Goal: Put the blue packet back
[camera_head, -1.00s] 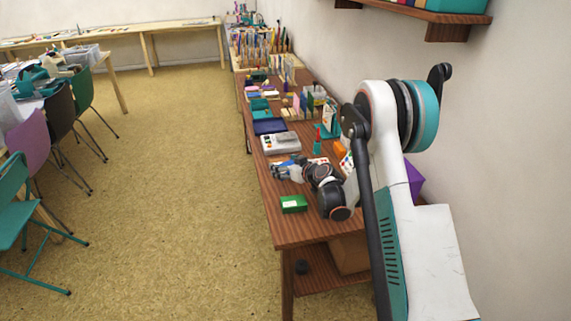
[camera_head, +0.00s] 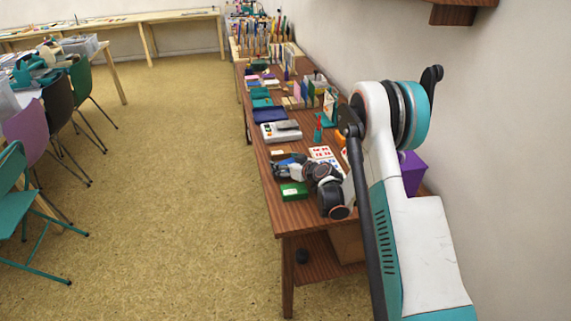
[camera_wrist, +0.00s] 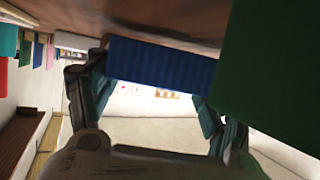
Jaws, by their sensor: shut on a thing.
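The blue packet (camera_wrist: 160,66) lies across the mouth of my gripper (camera_wrist: 150,85) in the wrist view, close to the brown table surface. My gripper is shut on it. In the head view my gripper (camera_head: 283,171) is low over the front part of the wooden table, and a small bit of blue shows beside it. The packet is mostly hidden there by my fingers. A green box (camera_head: 293,191) sits just in front of my gripper. It also fills the right side of the wrist view (camera_wrist: 270,70), close beside the packet.
A grey-white device (camera_head: 281,131) and a dark blue pad (camera_head: 269,115) lie farther back on the table (camera_head: 300,218). A card with red marks (camera_head: 324,154) lies right of my gripper. A purple box (camera_head: 412,174) stands by the wall. The table's left edge is near.

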